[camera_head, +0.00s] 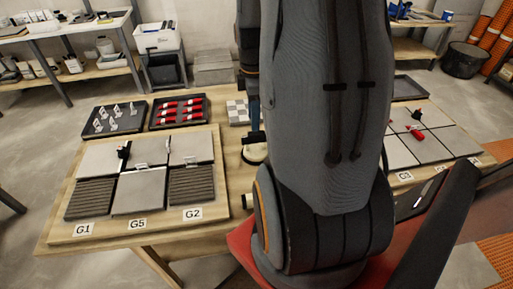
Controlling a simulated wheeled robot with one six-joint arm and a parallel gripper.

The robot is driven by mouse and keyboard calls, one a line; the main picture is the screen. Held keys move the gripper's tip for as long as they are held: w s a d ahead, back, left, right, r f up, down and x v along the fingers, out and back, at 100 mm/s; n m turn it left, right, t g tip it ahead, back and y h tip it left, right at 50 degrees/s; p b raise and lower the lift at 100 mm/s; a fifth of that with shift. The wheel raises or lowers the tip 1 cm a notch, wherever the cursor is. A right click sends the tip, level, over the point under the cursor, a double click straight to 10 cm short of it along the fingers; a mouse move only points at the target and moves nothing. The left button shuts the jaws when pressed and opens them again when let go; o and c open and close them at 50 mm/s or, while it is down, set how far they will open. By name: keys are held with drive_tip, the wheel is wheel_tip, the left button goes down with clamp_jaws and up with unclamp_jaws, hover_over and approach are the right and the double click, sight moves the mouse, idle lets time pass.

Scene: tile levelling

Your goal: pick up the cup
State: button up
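No plain drinking cup shows. A small round pale thing with a dark rim (254,153) is on the wooden table, at the left edge of my arm; part of it is hidden, and I cannot tell whether it is the cup. My large grey arm covers the middle of the picture. A dark, narrower part of my arm comes down behind it, just above the round thing. My gripper's fingers are not clear there, so its opening and any contact with the round thing cannot be told.
The wooden table (230,183) carries a tile panel (140,194) labelled G1, G5, G2 at left. Behind it are a tray of pale clips (112,128) and a tray of red wedges (179,112). More tiles (433,150) and a red-handled tool (415,132) lie right of my arm.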

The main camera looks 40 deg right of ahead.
sight(256, 133)
drive_tip(key=shift+d+f, duration=0.2)
drive_tip(key=shift+d, duration=0.05)
drive_tip(key=shift+s+f+p, duration=0.2)
drive_tip(key=shift+f+p, duration=1.1)
drive_tip(key=shift+f, duration=2.45)
clamp_jaws()
